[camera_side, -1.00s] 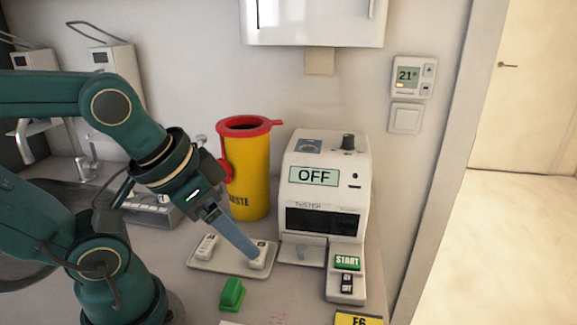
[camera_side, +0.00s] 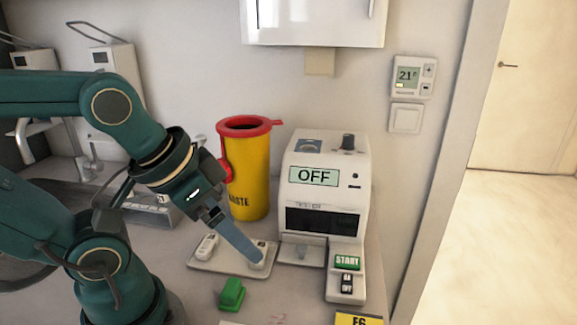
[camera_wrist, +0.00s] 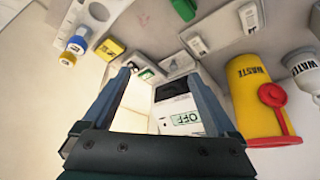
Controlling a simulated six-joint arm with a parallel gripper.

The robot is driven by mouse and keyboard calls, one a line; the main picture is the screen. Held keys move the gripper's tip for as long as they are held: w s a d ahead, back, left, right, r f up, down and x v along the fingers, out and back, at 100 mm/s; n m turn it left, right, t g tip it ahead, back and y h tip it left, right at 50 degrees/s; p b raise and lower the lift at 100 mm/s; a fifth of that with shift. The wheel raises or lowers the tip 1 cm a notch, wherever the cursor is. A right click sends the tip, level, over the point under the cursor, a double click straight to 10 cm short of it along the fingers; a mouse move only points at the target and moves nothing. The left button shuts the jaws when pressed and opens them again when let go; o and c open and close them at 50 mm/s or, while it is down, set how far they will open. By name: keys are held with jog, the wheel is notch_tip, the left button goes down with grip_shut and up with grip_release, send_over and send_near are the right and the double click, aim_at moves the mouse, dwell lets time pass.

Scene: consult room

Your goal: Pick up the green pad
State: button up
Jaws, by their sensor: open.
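The green pad (camera_side: 232,294) is a small green block with a raised top, lying on the table in front of the white tray (camera_side: 200,264). In the wrist view the green pad (camera_wrist: 185,9) is at the top edge, partly cut off. My gripper (camera_side: 257,260) points down over the right part of the tray, behind and to the right of the pad. In the wrist view my gripper (camera_wrist: 160,76) has its two fingers wide apart with nothing held between them.
Two small white items stand on the tray, one at left (camera_side: 208,247), one by my fingertips. A white tester (camera_side: 325,185) reading OFF stands at right, with a green START button (camera_side: 347,262). A yellow waste bin (camera_side: 247,175) stands behind. A yellow card (camera_side: 358,319) lies at front right.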

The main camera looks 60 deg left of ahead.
jog(key=m, duration=0.1)
jog(key=m+g+y, duration=0.3)
jog(key=m+g, duration=0.5)
send_over(233, 286)
jog(key=w+d, duration=0.2)
jog(key=f, duration=0.9)
jog(key=shift+s+a+f, duration=0.1)
jog(key=shift+a+f, duration=0.05)
jog(key=shift+a, duration=0.1)
jog(key=shift+s+f+g, duration=0.25)
jog(key=shift+f+g, duration=0.15)
jog(key=shift+f, duration=0.05)
jog(key=shift+x, duration=2.4)
jog(key=shift+r, duration=0.1)
jog(key=shift+c, duration=0.3)
grip_shut()
